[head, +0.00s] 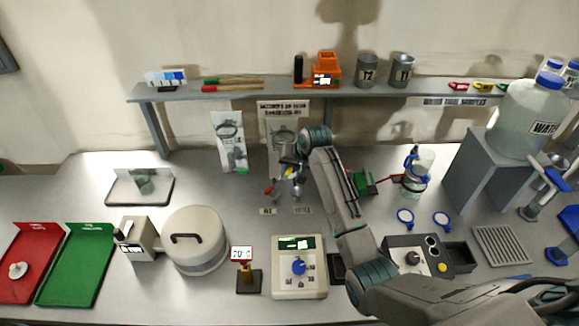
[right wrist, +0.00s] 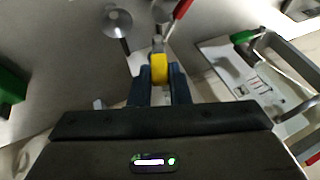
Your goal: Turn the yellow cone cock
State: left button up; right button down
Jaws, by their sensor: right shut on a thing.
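The yellow cone cock (right wrist: 160,68) sits between the two dark fingers of my right gripper (right wrist: 161,86) in the right wrist view. The gripper is shut on it. In the head view, my right gripper (head: 292,172) is at the metal fittings below the label board, at the middle of the bench. Only a small yellow spot of the cock (head: 289,174) shows there, and the wrist hides part of the fittings. A red handle (right wrist: 181,9) stands close beyond the cock in the wrist view. My left gripper is not in view.
A red handle (head: 269,188) is left of the gripper. A green part (head: 364,184) and a glass vessel with blue fittings (head: 415,168) stand to the right. A device with a blue knob (head: 299,285) is in front. A shelf (head: 230,90) runs behind. Bench left of centre is partly clear.

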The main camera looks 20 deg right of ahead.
jog(key=c, duration=1.4)
grip_release()
jog(key=shift+o, duration=0.2)
jog(key=shift+s+r, duration=0.1)
jog(key=shift+r, duration=0.2)
jog(key=b+v, duration=0.3)
jog(key=v, duration=0.7)
jog(key=shift+b, duration=0.4)
jog(key=shift+s+d+r, duration=0.1)
